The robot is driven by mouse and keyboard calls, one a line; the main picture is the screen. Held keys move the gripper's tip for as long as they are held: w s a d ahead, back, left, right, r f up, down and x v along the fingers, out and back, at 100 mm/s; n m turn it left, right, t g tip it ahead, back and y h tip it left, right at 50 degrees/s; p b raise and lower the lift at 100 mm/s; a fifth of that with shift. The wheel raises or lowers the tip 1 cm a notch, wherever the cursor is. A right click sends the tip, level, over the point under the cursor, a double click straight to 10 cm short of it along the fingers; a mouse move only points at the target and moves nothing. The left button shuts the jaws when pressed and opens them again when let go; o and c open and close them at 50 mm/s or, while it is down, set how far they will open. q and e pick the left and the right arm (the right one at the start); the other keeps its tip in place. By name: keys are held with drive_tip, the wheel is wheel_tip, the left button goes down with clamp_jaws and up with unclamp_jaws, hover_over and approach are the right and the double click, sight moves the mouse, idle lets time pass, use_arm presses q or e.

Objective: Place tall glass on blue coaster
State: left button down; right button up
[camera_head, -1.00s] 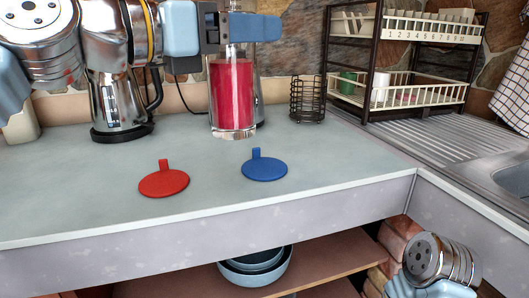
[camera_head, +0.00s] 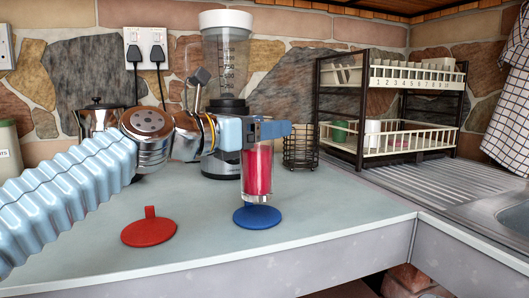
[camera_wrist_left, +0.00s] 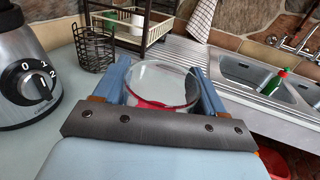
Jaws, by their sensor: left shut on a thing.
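The tall glass (camera_head: 257,174) holds red liquid and is upright in my left gripper (camera_head: 272,131), which is shut on its upper part. In the left wrist view the glass rim (camera_wrist_left: 160,85) shows between the two blue fingers of the left gripper (camera_wrist_left: 163,78). The blue coaster (camera_head: 257,220) lies flat on the counter. The glass's base overlaps the back part of the coaster in the head view; I cannot tell whether it touches or hovers just above. A red coaster (camera_head: 148,233) lies to the left. My right gripper is not in view.
A blender (camera_head: 222,165) stands behind the glass, with a wire basket (camera_head: 300,148) to its right. A dish rack (camera_head: 390,140) and sink (camera_head: 515,218) are further right. A moka pot (camera_head: 97,118) is partly behind my left arm. The counter's front edge is near the coasters.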

sight(263, 146)
use_arm(q)
drive_tip(key=f, duration=0.1)
drive_tip(key=f+b, duration=0.2)
drive_tip(key=f, duration=0.1)
drive_tip(key=shift+w+d, duration=0.1)
drive_tip(key=shift+w, duration=0.2)
drive_tip(key=shift+r, duration=0.2)
drive_tip(key=shift+f, duration=0.1)
drive_tip(key=shift+c, duration=0.4)
unclamp_jaws()
drive_tip(key=shift+f, duration=0.1)
drive_tip(key=shift+s, duration=0.1)
drive_tip(key=b+v, duration=0.2)
drive_tip(key=v, duration=1)
